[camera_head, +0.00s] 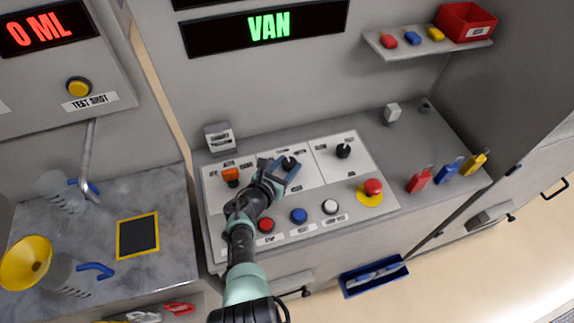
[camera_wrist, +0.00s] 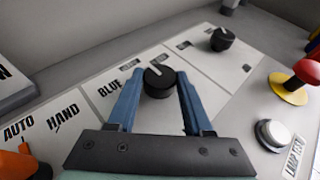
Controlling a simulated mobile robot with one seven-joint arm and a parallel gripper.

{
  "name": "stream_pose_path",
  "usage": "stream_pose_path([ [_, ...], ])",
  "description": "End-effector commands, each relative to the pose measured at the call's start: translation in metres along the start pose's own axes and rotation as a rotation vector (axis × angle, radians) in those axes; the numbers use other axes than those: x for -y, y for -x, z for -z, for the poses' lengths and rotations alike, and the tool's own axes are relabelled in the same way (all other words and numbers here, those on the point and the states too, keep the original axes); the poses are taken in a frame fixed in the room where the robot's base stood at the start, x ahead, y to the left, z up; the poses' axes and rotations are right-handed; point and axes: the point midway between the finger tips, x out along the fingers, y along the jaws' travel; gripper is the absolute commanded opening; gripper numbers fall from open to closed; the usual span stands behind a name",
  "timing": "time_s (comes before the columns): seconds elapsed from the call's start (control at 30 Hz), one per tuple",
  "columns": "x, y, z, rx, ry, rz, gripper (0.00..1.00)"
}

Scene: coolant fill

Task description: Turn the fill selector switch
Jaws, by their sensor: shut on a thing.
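A black round selector knob (camera_wrist: 160,82) with a white pointer line stands on the middle white plate of the control panel; a label by it reads BLUE, others are too small to read. In the wrist view its line points up and to the left. My gripper (camera_wrist: 158,88) has its blue fingers on both sides of this knob and is shut on it. In the head view my gripper (camera_head: 284,168) is over the middle plate and partly hides the knob. A second black knob (camera_head: 343,151) is to the right; it also shows in the wrist view (camera_wrist: 222,39).
An orange switch (camera_head: 231,175) labelled AUTO and HAND is to the left. Red (camera_head: 266,226), blue (camera_head: 298,215) and white (camera_head: 330,206) buttons line the front. A red emergency button (camera_head: 373,187) is at right. A display (camera_head: 268,27) reads VAN.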

Motion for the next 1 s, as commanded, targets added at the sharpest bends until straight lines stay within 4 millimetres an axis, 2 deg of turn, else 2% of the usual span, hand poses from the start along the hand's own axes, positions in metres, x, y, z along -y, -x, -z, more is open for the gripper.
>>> stream_pose_path([
  [0.13,0.001,0.0,0.002,-0.003,0.001,0.0,0.0],
  [0.17,0.001,0.0,0.002,-0.003,0.001,-0.001,0.52],
  [0.3,0.0,0.0,0.001,-0.002,0.001,-0.001,0.78],
  [0.33,0.0,0.0,0.001,-0.002,0.001,-0.001,0.8],
  [0.73,-0.001,0.006,-0.002,0.0,0.001,-0.003,0.8],
  [0.87,-0.001,0.022,-0.004,-0.001,0.003,-0.005,0.8],
  [1.0,0.0,0.048,-0.005,-0.002,0.002,-0.005,0.8],
])
